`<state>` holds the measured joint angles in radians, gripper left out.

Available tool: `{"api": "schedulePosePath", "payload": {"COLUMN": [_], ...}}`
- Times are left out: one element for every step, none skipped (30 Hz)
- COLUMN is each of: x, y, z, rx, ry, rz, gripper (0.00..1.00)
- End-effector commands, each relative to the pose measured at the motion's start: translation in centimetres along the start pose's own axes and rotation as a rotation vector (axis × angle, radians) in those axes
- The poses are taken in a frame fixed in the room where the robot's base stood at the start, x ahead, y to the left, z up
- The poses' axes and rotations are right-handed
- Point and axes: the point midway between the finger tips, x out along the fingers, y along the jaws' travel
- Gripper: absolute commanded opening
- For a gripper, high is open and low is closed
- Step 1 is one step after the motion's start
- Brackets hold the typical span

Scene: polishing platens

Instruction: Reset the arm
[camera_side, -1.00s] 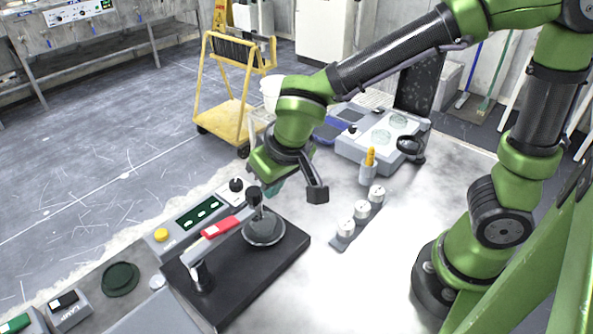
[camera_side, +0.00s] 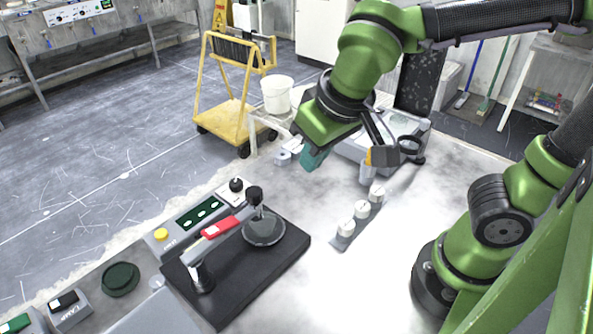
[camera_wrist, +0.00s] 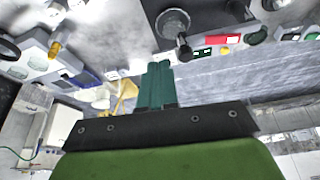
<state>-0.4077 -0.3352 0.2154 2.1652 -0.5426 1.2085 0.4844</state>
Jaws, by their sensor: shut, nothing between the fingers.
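My gripper (camera_side: 311,158) is in the air above the back part of the grey table, behind the black platen base. Its teal fingers are together and hold nothing. In the wrist view the shut teal fingers (camera_wrist: 155,84) point away from the camera, with the table and floor beyond. My gripper is apart from everything on the table. The black base (camera_side: 225,283) carries a round grey platen (camera_side: 264,229) and an arm with a red handle (camera_side: 221,228). They stand in front of and left of my gripper.
A rack with white-topped pieces (camera_side: 361,209) stands right of the base. A grey two-disc machine (camera_side: 350,150) is partly hidden behind my wrist. A control box with a yellow button (camera_side: 161,235) lies left. A yellow cart (camera_side: 226,117) stands on the floor.

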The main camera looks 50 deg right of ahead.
Motion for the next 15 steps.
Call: {"api": "schedulePosePath", "payload": {"x": [-0.3, -0.3, -0.2, 0.0, 0.2, 0.4, 0.6, 0.7, 0.8, 0.8, 0.8, 0.8, 0.7, 0.6, 0.5], "y": [0.0, -0.1, -0.2, -0.3, 0.0, 0.7, 1.4, 2.3, 3.5, 4.4, 5.3, 6.5, 7.3, 8.0, 8.9], "z": [0.0, 0.0, 0.1, 0.4, 0.7, 0.8, 0.9, 0.9, 1.0, 0.9, 0.9, 0.9, 0.9, 0.9, 0.9], "rx": [-0.009, -0.024, -0.051, -0.075, -0.086, -0.086, -0.075, -0.058, -0.024, 0.005, 0.036, 0.080, 0.113, 0.148, 0.193], "ry": [0.002, 0.003, -0.001, -0.009, -0.014, -0.013, -0.007, 0.003, 0.022, 0.040, 0.061, 0.090, 0.112, 0.131, 0.155], "rz": [-0.001, -0.006, -0.018, -0.033, -0.054, -0.085, -0.111, -0.138, -0.171, -0.193, -0.212, -0.235, -0.248, -0.258, -0.268], "gripper": [0.00, 0.00, 0.00, 0.00, 0.00, 0.00, 0.00, 0.00, 0.00, 0.00, 0.00, 0.00, 0.00, 0.00, 0.00]}}
